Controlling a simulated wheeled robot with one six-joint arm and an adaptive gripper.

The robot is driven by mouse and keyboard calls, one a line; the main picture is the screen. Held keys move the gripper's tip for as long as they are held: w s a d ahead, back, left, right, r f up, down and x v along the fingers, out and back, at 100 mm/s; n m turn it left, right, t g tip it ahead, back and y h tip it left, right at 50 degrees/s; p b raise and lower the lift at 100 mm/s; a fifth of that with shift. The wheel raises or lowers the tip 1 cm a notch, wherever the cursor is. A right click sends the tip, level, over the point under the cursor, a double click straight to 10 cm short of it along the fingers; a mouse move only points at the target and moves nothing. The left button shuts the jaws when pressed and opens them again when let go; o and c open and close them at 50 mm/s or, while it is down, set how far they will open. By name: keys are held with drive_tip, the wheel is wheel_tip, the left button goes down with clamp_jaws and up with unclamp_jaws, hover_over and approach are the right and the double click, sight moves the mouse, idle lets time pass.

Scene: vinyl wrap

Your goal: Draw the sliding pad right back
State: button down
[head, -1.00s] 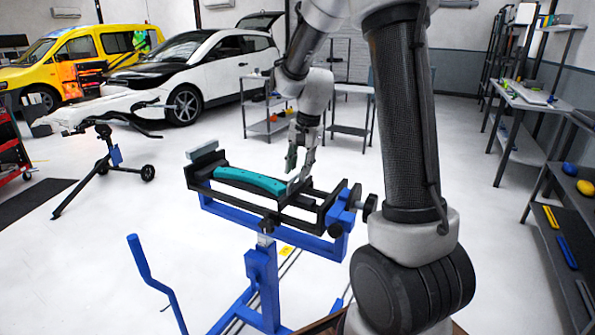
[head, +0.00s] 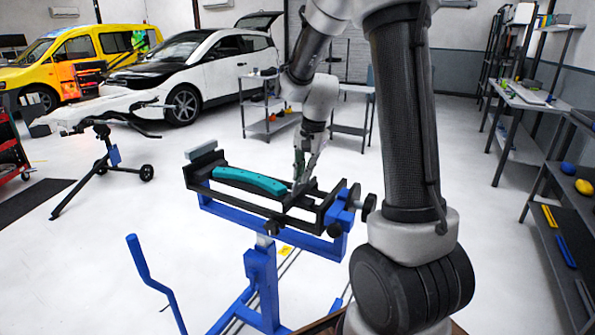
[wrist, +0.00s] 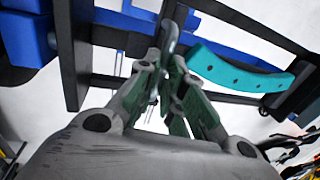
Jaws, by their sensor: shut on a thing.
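A blue and black clamp stand (head: 268,230) holds a curved teal piece (head: 250,181) lying along its black rails. The sliding pad is a dark crosspiece on the rails with an upright grey post (wrist: 172,30). My gripper (head: 300,180) is at the right end of the teal piece, pointing down at the pad. In the wrist view my gripper (wrist: 170,62) is shut on the post of the sliding pad. The teal piece (wrist: 235,70) lies to the right of the post there, apart from it. The pad's body is mostly hidden behind my fingers.
A dark round knob (head: 369,207) sits at the stand's right end, and a grey block (head: 201,149) at its far left end. A blue crank handle (head: 140,258) rises in front. A wheeled stand (head: 108,160) is at left. Shelves (head: 565,200) line the right.

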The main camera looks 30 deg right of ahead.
drive_tip(key=s+d, duration=0.4)
drive_tip(key=s, duration=0.2)
drive_tip(key=shift+s+d, duration=0.25)
drive_tip(key=shift+s, duration=0.15)
drive_tip(key=c, duration=1.5)
unclamp_jaws()
drive_tip(key=shift+s+d, duration=0.1)
drive_tip(key=shift+s, duration=0.05)
drive_tip(key=shift+r, duration=0.1)
drive_tip(key=r, duration=0.4)
drive_tip(key=s+r, duration=0.1)
drive_tip(key=r, duration=0.2)
drive_tip(key=d+r, duration=0.1)
drive_tip(key=r, duration=0.3)
drive_tip(key=shift+s+d+r, duration=0.1)
drive_tip(key=shift+s+r, duration=0.2)
drive_tip(key=shift+s, duration=0.1)
